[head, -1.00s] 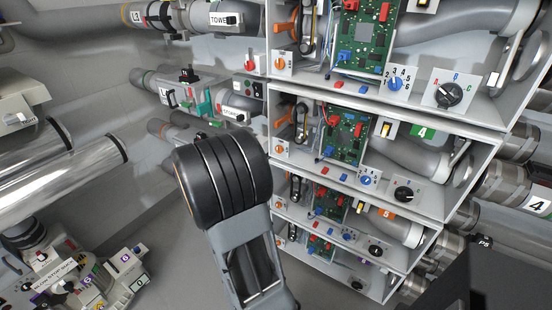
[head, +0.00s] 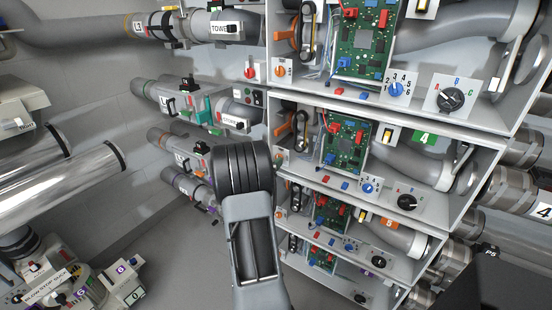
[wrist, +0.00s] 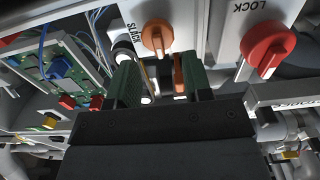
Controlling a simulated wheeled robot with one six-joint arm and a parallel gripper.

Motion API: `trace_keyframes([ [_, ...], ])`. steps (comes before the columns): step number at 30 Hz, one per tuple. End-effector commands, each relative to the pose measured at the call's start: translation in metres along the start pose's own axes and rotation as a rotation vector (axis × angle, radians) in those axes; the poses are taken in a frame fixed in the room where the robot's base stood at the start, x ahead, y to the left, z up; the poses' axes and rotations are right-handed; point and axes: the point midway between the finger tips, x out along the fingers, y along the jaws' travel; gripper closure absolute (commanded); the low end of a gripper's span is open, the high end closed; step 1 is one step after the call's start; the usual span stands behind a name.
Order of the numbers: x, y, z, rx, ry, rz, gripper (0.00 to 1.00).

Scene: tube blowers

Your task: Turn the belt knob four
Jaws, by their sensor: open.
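An orange belt knob (wrist: 156,40) sits on a white plate beside the word SLACK in the wrist view. My gripper (wrist: 160,72) is open, with its two green fingers just below the knob in that picture. An orange part (wrist: 179,74) shows between the fingers, near the right one. I cannot tell whether either finger touches the knob. In the head view, the bay with the green 4 label (head: 425,136) is second from the top. My arm covers the gripper there, at the left end of the bays. The wrist view shows no bay number.
A red LOCK knob (wrist: 268,46) is close to the right of the fingers. A green circuit board (wrist: 62,70) with blue and red parts lies to the left. In the head view, grey tubes (head: 185,103) stand left of the stacked bays. Open floor (head: 188,260) shows at lower left.

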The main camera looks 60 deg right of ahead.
Motion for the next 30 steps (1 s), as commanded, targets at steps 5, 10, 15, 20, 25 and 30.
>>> trace_keyframes([
  [5,0.02,0.0,0.0,0.001,0.0,0.001,0.54],
  [10,0.029,0.0,0.0,0.001,0.0,0.0,0.54],
  [15,0.031,0.0,0.0,0.0,0.0,-0.001,0.54],
  [20,0.03,0.0,0.0,0.0,0.0,-0.001,0.54],
  [25,0.03,0.0,0.0,0.001,0.0,-0.001,0.71],
  [30,0.03,0.0,0.0,0.001,0.0,-0.001,0.87],
])
